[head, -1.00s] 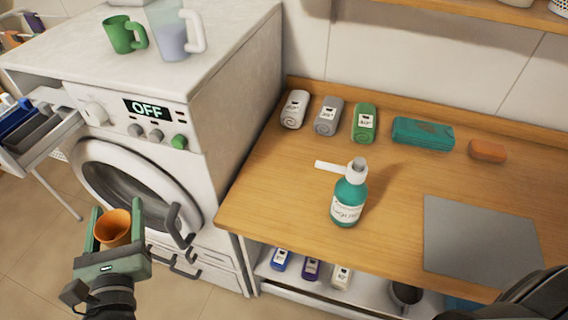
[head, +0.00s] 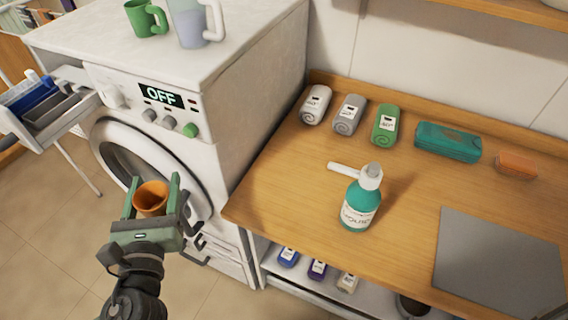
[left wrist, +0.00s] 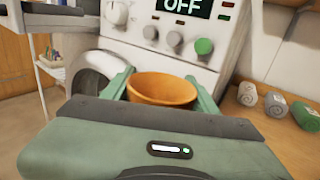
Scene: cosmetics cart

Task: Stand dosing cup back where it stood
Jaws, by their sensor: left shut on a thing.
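The dosing cup, an orange cup (head: 151,199), is held between the fingers of my left gripper (head: 153,200) in front of the washing machine door. It is roughly upright with its opening facing up. In the left wrist view the orange cup (left wrist: 162,89) sits between the two green fingers of my left gripper (left wrist: 165,92), and its lower part is hidden by the gripper body. My right gripper is not in view.
The washing machine (head: 235,85) has its detergent drawer (head: 52,108) pulled out at left. The wooden counter (head: 285,195) holds a teal pump bottle (head: 359,204), rolled towels (head: 349,114) and a grey mat (head: 495,262).

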